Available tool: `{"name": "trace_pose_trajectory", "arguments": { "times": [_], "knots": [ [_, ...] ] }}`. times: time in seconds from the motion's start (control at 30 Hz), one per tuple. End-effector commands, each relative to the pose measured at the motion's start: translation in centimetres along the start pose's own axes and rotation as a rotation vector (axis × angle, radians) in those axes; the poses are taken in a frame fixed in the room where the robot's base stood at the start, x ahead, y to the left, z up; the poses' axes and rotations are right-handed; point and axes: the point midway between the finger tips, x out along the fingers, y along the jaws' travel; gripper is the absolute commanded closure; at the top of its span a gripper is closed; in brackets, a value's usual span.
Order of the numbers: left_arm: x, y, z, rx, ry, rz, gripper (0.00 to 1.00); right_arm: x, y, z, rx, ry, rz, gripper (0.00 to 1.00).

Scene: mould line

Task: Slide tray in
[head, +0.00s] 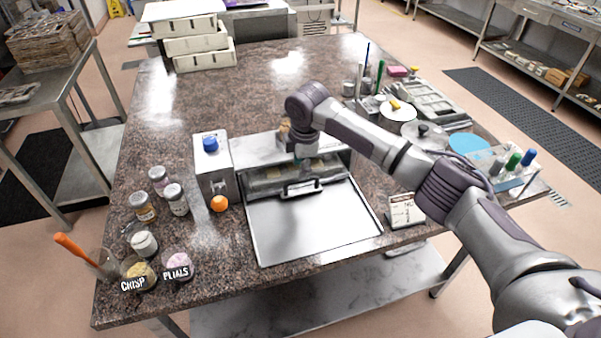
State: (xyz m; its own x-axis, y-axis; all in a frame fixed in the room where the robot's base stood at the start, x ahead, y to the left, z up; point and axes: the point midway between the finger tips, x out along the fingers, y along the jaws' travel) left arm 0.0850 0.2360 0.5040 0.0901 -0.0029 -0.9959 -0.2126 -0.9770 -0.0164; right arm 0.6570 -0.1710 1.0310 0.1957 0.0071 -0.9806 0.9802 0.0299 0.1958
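A grey tray (265,186) with a dark handle (302,188) on its front sits mostly under the top of a metal machine (214,180). A flat, shiny metal plate with a raised rim (315,228) lies in front of it and is empty. My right gripper (303,155) points down just behind the handle, above the tray. Its fingers are small and partly lost against the machine, so I cannot tell whether they touch anything. The back of the tray is hidden by the machine and my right arm. My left gripper is out of view.
A blue knob (210,144) tops the machine's left block, with an orange ball (219,203) beside it. Several jars (176,200) and labelled bowls (138,270) stand at left. A small sign (405,212), pans (430,135) and bottles (512,163) crowd the right.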

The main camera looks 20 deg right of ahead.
Motion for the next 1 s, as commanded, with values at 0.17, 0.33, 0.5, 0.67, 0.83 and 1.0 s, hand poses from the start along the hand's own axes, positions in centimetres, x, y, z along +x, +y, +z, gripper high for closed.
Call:
{"name": "trace_pose_trajectory", "arguments": {
  "times": [0.17,0.33,0.5,0.67,0.83,1.0],
  "knots": [
    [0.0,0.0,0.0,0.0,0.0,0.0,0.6,-4.0,0.2,0.0,0.0,0.0,0.005,0.61],
    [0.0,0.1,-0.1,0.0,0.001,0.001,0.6,-6.5,0.2,0.0,-0.001,0.0,0.004,0.61],
    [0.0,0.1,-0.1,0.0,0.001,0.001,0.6,-7.5,0.1,0.0,-0.001,0.0,0.001,0.61],
    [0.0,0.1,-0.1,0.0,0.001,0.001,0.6,-7.6,0.1,0.0,0.0,0.0,0.001,0.61],
    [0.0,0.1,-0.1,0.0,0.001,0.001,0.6,-7.6,0.1,0.0,0.0,0.0,0.001,0.61],
    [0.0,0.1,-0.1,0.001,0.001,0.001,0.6,-7.6,0.1,0.0,0.0,-0.001,0.001,0.61]
  ]
}}
